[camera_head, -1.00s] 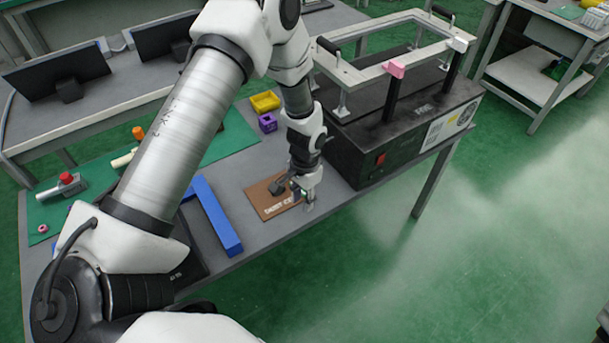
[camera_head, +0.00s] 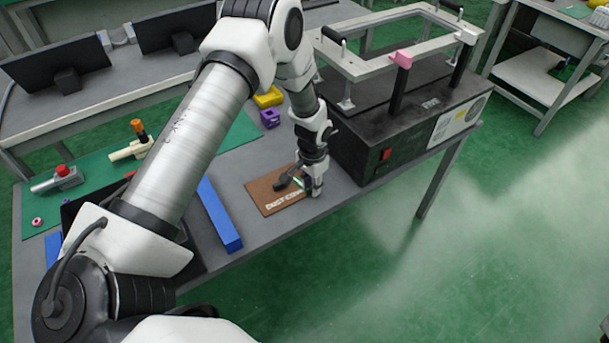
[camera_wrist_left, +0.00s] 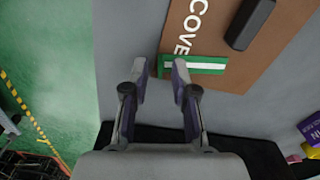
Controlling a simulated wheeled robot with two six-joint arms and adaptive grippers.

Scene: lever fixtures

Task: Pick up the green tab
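The green tab (camera_wrist_left: 208,66) has a white stripe and lies at the edge of a brown dust cover panel (camera_wrist_left: 262,62) in the left wrist view. A bit of the tab (camera_head: 299,184) shows beside my gripper in the head view. In the head view my left gripper (camera_head: 314,192) is low at the panel's right edge. My right gripper is not in view.
A black handle (camera_wrist_left: 249,24) rises from the panel near the tab. A large black box (camera_head: 350,150) with a metal frame stands right of my gripper. A blue bar (camera_head: 219,216) lies to the left. The table's front edge is close.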

